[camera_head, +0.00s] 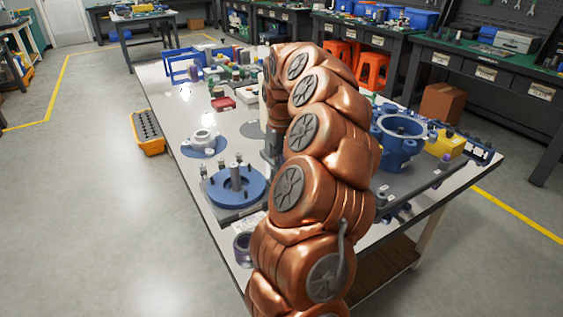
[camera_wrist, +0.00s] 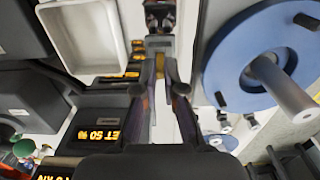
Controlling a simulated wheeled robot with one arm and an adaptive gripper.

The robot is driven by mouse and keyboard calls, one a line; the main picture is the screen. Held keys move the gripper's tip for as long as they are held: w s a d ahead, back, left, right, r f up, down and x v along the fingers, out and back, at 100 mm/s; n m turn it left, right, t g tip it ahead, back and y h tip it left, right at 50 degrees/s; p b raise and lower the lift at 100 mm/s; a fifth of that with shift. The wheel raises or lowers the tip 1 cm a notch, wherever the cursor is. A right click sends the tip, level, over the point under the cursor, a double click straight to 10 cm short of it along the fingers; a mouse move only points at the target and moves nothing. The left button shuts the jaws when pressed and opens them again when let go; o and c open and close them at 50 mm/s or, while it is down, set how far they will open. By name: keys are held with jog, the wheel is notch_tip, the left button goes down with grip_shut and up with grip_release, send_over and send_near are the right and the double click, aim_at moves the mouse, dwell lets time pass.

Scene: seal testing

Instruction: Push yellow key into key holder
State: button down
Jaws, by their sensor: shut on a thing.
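My gripper (camera_wrist: 163,62) is in the middle of the wrist view. Its two dark fingers come close together at the tips. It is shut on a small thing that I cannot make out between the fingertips. I cannot pick out the yellow key or its holder with certainty in either view. In the head view my copper-coloured arm hides my gripper and part of the table behind it.
A blue round fixture with a grey post (camera_head: 236,187) stands at the table's left edge; it also shows in the wrist view (camera_wrist: 232,62). Dark boxes with orange displays (camera_wrist: 103,136) and a white tray (camera_wrist: 60,40) lie left. A blue flanged housing (camera_head: 398,150) stands right of my arm.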

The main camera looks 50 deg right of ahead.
jog(key=shift+f, duration=0.4)
dwell(0.5)
jog(key=c, duration=1.2)
grip_release()
jog(key=shift+r+p, duration=2)
jog(key=shift+r, duration=2.5)
